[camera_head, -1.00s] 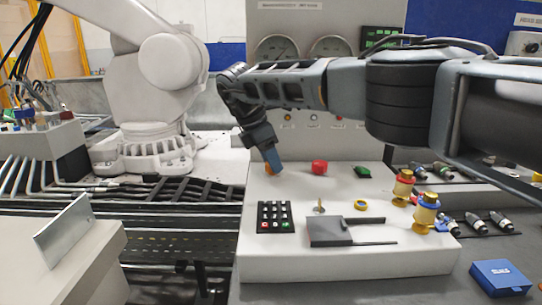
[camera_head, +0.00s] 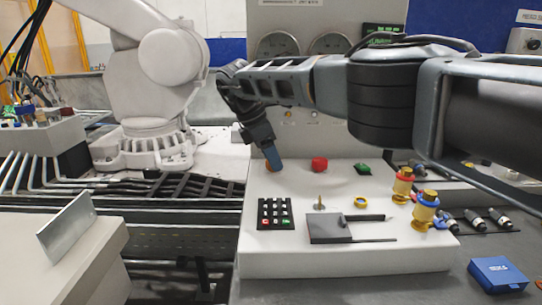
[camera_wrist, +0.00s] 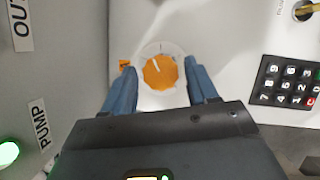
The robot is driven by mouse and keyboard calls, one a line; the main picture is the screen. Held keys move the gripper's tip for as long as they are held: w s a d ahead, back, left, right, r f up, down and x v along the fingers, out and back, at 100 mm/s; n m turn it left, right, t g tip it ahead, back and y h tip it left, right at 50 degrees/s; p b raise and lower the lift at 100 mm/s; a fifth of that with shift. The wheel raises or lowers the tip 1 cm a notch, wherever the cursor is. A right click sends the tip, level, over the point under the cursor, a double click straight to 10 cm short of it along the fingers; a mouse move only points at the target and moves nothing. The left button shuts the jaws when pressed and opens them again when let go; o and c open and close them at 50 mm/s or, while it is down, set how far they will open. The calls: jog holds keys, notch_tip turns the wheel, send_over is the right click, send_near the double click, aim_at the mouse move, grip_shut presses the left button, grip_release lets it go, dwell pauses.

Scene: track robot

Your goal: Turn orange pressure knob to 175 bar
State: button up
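The orange knob (camera_wrist: 159,72) is round, with a pale pointer mark and a light ring with tick marks around it, on a white panel. My gripper (camera_wrist: 163,65) has two blue fingers, which stand apart on either side of the knob with a visible gap on each side. In the head view, my gripper (camera_head: 275,165) reaches down to the back left of the white console. There only a sliver of the orange knob (camera_head: 268,166) shows beside the finger. The pressure value cannot be read; the two gauges (camera_head: 278,44) are partly cut off and blurred.
A red knob (camera_head: 319,164) and a green knob (camera_head: 363,169) stand to the right on the console (camera_head: 340,262). Yellow fittings (camera_head: 426,210) stand at right.

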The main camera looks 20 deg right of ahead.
jog(key=shift+o, duration=0.6)
jog(key=v, duration=0.7)
jog(key=shift+r, duration=0.4)
jog(key=shift+a, duration=0.15)
